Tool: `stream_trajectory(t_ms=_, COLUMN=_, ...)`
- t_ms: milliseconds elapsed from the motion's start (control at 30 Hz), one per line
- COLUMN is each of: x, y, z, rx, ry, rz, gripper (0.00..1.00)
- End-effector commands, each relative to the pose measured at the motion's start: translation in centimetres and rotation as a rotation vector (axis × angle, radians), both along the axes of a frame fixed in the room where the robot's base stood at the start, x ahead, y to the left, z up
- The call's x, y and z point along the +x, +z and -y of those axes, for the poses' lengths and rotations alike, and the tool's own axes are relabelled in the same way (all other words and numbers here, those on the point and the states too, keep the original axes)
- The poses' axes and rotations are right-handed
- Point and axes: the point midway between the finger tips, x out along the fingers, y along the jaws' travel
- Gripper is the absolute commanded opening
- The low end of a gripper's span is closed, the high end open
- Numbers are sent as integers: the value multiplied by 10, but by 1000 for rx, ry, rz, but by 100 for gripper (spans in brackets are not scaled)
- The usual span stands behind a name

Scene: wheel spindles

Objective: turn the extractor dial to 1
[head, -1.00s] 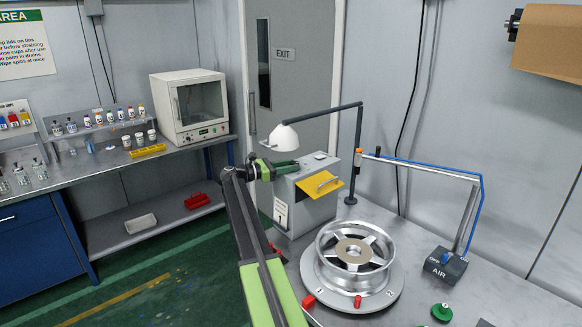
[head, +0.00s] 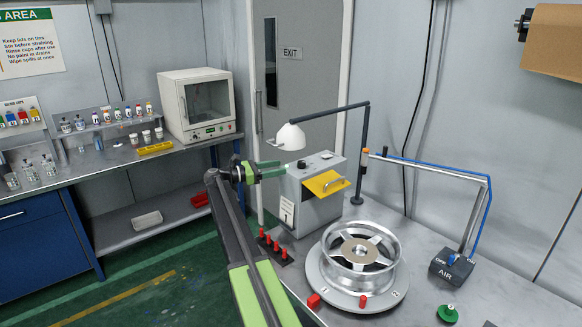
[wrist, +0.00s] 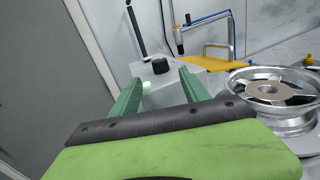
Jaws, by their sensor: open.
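The extractor looks to be the grey box (head: 312,207) with a yellow flap on the bench. The dial's marks and setting are too small to read. My gripper (head: 283,168) is open and empty at the box's left top edge, apart from the dial. Its two green fingers (wrist: 160,82) point toward the dial in the wrist view.
A desk lamp (head: 288,137) hangs above and behind my gripper. The yellow flap (head: 327,184) juts from the box. A wheel (head: 360,252) sits on a round plate in front. Red pegs (head: 271,243) stand at the bench edge. A blue-hosed air arm (head: 430,170) is at right.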

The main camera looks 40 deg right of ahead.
Motion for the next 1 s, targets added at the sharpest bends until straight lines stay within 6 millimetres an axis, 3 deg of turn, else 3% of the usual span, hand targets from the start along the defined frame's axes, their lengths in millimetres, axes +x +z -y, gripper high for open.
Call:
stream_trajectory(t_ms=200, x=24, y=0, z=-54, rx=0, ry=2, rz=0, gripper=53)
stream_trajectory(t_ms=400, x=34, y=0, z=-80, rx=0, ry=0, rz=0, gripper=53)
stream_trajectory(t_ms=1000, x=37, y=0, z=-87, rx=0, ry=3, rz=0, gripper=53)
